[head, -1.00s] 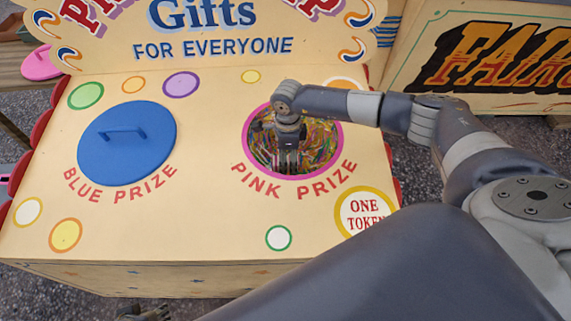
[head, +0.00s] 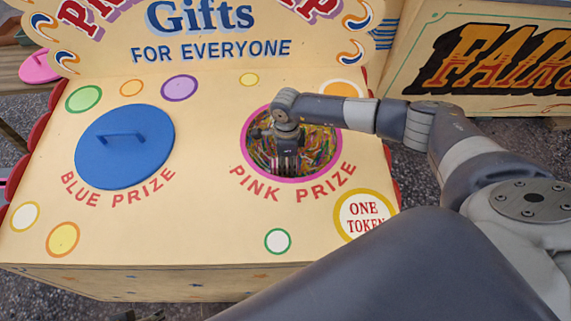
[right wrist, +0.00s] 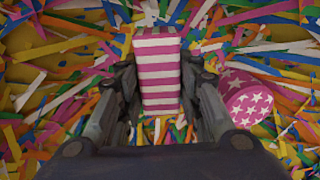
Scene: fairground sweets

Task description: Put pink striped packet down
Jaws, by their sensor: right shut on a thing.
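The pink and white striped packet (right wrist: 158,72) stands out between the two fingers of my right gripper (right wrist: 160,80) in the right wrist view. The fingers are shut on its sides. Coloured paper strips lie around and under it; I cannot tell whether it rests on them. In the head view my right gripper (head: 286,165) reaches down into the round pink-rimmed opening (head: 246,160) marked PINK PRIZE, and the packet is hidden there. A small dark part at the bottom edge, perhaps my left gripper (head: 150,316), barely shows.
A pink item with white stars (right wrist: 247,104) lies in the strips right of the packet. A blue lid (head: 140,160) covers the blue prize opening. A pink lid (head: 38,67) lies on a bench at the far left. The cream counter (head: 180,235) is otherwise clear.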

